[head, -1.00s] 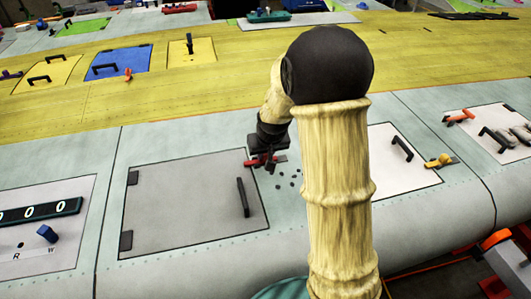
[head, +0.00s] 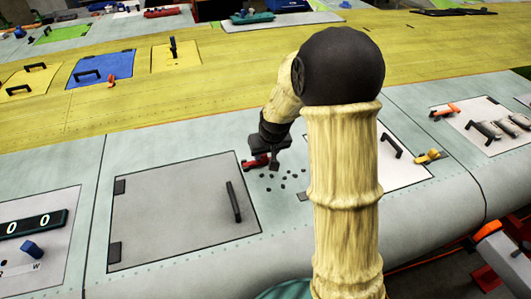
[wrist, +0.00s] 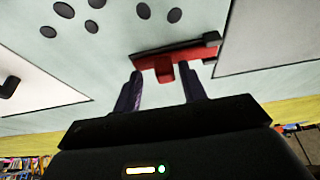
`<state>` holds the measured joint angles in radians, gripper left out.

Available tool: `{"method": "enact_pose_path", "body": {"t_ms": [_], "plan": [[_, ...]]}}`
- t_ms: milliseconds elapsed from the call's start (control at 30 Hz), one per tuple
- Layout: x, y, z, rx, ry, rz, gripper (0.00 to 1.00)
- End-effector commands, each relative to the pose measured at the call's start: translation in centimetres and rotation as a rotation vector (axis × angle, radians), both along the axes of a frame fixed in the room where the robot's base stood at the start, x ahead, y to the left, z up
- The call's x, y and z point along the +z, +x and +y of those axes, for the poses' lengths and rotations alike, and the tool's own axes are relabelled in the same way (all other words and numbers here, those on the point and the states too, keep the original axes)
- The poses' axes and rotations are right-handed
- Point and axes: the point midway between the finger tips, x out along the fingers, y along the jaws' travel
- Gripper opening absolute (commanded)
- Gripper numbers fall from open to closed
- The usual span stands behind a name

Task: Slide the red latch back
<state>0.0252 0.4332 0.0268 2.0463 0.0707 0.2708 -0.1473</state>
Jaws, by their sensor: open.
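The red latch (head: 255,162) is a red bar at the upper right corner of the large grey panel (head: 180,215). In the wrist view the latch (wrist: 188,56) lies along a dark strip, its end about level with the panel edge. A red tab (wrist: 165,70) sticks out from it towards me. My gripper (head: 271,165) is over the latch, and its body hides the latch's right part in the head view. In the wrist view my gripper (wrist: 163,76) is open, one finger on each side of the tab, with gaps visible.
Several dark round spots (head: 282,183) mark the pale surface beside the latch. The grey panel has a black handle (head: 233,202). A white panel (head: 400,165) with a black handle and yellow latch (head: 428,157) is to the right. My arm covers the middle of the head view.

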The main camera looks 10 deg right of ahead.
Motion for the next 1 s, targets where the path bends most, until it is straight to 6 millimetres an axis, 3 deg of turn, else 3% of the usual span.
{"method": "enact_pose_path", "body": {"t_ms": [367,1000], "plan": [[1.3,-0.5,0.0,0.0,0.001,-0.003,0.42],[11.9,-4.8,-0.4,-0.001,0.001,-0.005,0.42]]}}
